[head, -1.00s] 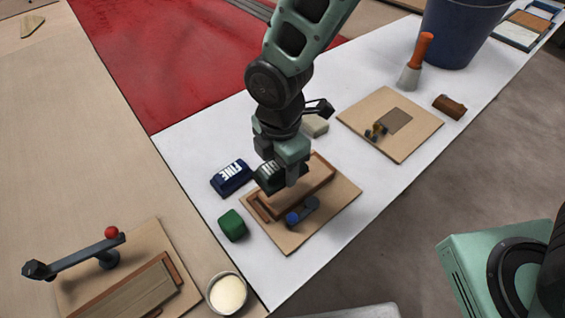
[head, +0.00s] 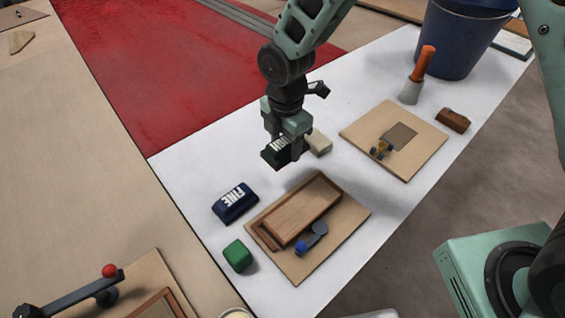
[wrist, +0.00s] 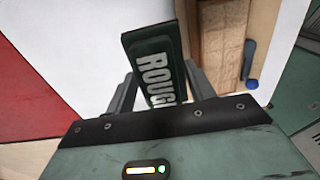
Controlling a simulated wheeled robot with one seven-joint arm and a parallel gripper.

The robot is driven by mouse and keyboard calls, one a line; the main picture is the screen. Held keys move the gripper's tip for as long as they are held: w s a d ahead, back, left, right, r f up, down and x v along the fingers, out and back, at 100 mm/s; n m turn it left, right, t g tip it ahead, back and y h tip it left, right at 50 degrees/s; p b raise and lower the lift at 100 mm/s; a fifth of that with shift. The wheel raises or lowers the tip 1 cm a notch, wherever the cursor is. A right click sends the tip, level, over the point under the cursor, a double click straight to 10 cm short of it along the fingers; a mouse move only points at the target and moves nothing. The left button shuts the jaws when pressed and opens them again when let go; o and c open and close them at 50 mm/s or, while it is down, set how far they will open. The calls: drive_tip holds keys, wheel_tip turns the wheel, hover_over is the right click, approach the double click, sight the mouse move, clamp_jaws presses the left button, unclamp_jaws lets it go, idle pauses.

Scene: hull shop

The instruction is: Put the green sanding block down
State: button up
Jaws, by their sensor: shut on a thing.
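My gripper (head: 284,154) is shut on a dark green sanding block (head: 276,157) in the head view. The wrist view shows the block (wrist: 155,62) between the two fingers, with white letters reading "ROUGH" on it. The block is held above the white table top (head: 190,165), apart from the wooden piece below it in the picture. Part of the block is hidden by a finger in the head view.
A blue "FINE" block (head: 235,203) and a green cube (head: 237,256) stand left of a board (head: 345,225) with a wooden piece (head: 305,212) and a blue-knobbed clamp (head: 312,240). A beige block (head: 319,143) sits close beside my gripper. White table at left is clear.

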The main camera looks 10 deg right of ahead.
drive_tip(key=w, duration=0.1)
drive_tip(key=w+f, duration=0.1)
drive_tip(key=shift+w+d, duration=0.3)
hover_over(286, 170)
wheel_tip(286, 170, down, 5)
drive_tip(key=shift+p, duration=0.35)
drive_tip(key=shift+f, duration=2.15)
drive_tip(key=shift+f, duration=0.2)
drive_tip(key=o, duration=1.1)
drive_tip(key=shift+r, duration=0.15)
